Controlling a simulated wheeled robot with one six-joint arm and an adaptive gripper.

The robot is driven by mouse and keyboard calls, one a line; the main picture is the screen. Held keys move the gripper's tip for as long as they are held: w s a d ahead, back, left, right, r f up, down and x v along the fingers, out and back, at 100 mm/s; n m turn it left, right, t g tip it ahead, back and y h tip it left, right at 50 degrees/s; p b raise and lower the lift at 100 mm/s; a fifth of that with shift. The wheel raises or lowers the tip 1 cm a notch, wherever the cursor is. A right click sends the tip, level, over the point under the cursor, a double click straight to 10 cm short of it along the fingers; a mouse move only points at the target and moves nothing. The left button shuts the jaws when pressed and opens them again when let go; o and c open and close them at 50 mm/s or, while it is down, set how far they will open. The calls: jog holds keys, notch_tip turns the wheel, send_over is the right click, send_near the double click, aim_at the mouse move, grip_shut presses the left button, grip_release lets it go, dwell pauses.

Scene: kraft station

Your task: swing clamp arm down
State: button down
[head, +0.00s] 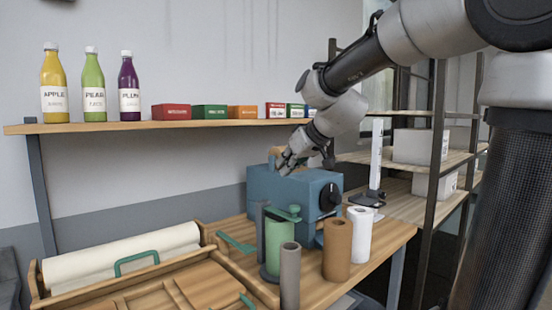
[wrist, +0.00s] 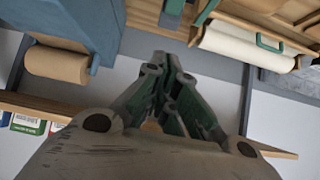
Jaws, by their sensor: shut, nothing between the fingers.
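I cannot tell for certain which part is the clamp arm. A short green bar (head: 236,242) lies low at the left of the wooden bench top. My gripper (head: 284,164) is shut and empty, near the top left of the blue machine (head: 285,190). Its fingers (wrist: 165,66) are together in the wrist view.
Brown (head: 337,248) and white (head: 358,235) rolls stand at the bench's right, with a grey tube (head: 290,275) in front. A wall shelf (head: 160,126) with bottles and small boxes lies behind. The paper roll (head: 120,252) fills the left tray. A rack (head: 430,190) stands right.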

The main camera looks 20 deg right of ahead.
jog(key=s+d+f, duration=0.2)
jog(key=s+f, duration=0.4)
jog(key=f, duration=0.3)
jog(key=shift+s+d, duration=0.3)
jog(key=shift+d, duration=0.05)
jog(key=shift+f, duration=0.15)
